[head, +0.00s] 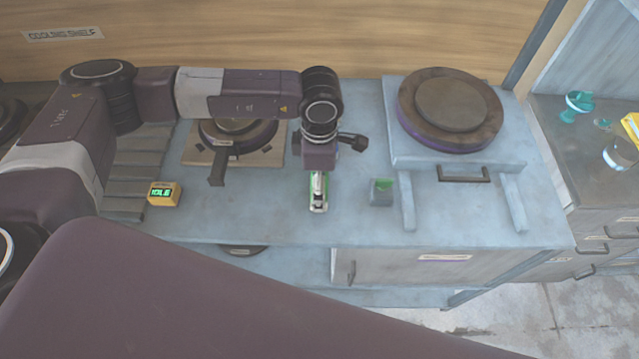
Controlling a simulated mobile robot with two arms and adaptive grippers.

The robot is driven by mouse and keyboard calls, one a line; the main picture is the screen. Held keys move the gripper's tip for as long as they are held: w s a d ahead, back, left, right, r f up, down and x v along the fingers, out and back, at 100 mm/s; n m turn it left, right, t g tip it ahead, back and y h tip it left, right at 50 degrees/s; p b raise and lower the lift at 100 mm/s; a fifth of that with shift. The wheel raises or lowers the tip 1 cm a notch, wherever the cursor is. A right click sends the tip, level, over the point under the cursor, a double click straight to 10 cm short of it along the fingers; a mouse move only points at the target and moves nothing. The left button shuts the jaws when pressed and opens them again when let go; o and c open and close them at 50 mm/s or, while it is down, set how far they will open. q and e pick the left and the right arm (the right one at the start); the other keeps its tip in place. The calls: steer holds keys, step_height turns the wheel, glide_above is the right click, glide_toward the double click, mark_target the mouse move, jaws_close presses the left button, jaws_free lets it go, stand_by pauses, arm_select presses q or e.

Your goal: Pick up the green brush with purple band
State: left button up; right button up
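My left gripper (320,155) points down over the middle of the blue-grey bench, seen mostly from above. Directly under it is a small green and pale item (318,193); I cannot tell whether the fingers hold it, touch it or only cover it. No purple band shows clearly on it, so I cannot tell if it is the brush. A small grey block with a green top (382,190) stands just to the right. A teal item (578,104) stands on the far right counter. My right gripper is out of view.
A round brown plate press (452,108) sits on a raised block at right, with a handle in front. A yellow timer (164,194) stands at left. The bench front is clear.

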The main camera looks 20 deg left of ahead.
arm_select(q)
steer(key=c, duration=0.3)
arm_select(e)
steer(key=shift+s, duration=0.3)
arm_select(q)
steer(key=shift+r, duration=0.15)
step_height(320, 180, up, 19)
steer(key=b, duration=0.5)
steer(key=shift+s+a+f+m, duration=0.95)
steer(key=shift+s+f+m, duration=0.5)
steer(key=shift+m, duration=2.1)
steer(key=shift+s+a+f+m, duration=0.95)
steer(key=shift+s+f+m, duration=0.45)
steer(key=shift+m, duration=2.1)
steer(key=shift+s+a+f+m, duration=0.95)
steer(key=shift+s+f+m, duration=0.5)
steer(key=shift+m, duration=2.1)
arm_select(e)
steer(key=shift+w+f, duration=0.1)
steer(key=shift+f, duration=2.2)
arm_select(q)
steer(key=shift+w, duration=0.1)
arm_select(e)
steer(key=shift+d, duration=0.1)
